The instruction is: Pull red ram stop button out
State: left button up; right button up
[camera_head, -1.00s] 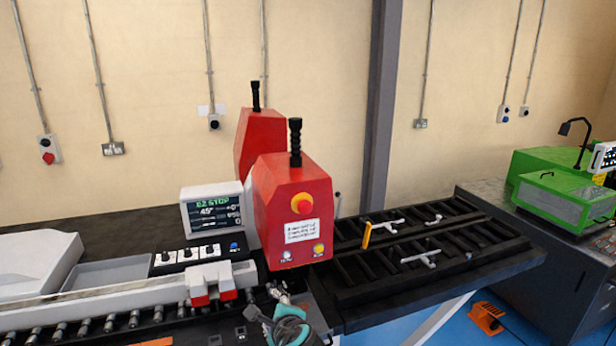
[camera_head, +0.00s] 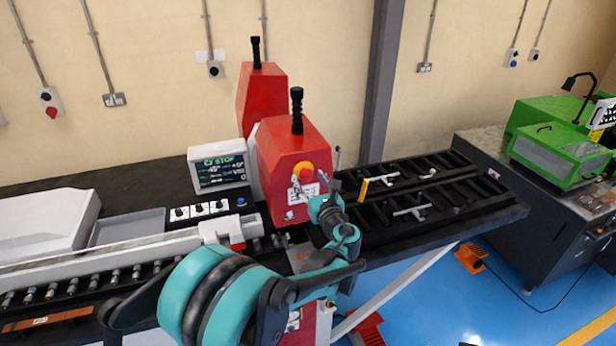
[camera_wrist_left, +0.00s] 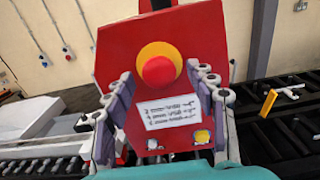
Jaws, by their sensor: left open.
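The red ram stop button (camera_wrist_left: 159,71) sits on a yellow ring on the front of the red ram housing (camera_wrist_left: 118,50). In the head view the button (camera_head: 304,171) shows just above my left gripper (camera_head: 306,190). In the left wrist view my left gripper (camera_wrist_left: 162,92) is open. Its fingers stand on either side of the button and the white label below it, with gaps to the button on both sides. I cannot tell the exact distance to the button. My right gripper is not seen.
A dark slatted table (camera_head: 470,205) with a yellow lever (camera_head: 364,189) lies to the right. A roller bed with a white fence (camera_head: 110,255) runs along the left. A green machine (camera_head: 555,150) stands far right.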

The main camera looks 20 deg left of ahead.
pick_arm(q)
jog(key=shift+w+a, duration=0.3)
jog(key=shift+w, duration=0.15)
jog(key=shift+c, duration=0.2)
grip_shut()
jog(key=shift+s+d+f+b, duration=0.1)
jog(key=shift+s+d+b, duration=0.15)
jog(key=shift+s+b, duration=0.15)
jog(key=shift+s, duration=0.15)
jog(key=shift+c, duration=0.2)
grip_release()
jog(key=shift+o, duration=0.4)
jog(key=shift+d, duration=0.1)
jog(key=shift+s, duration=0.1)
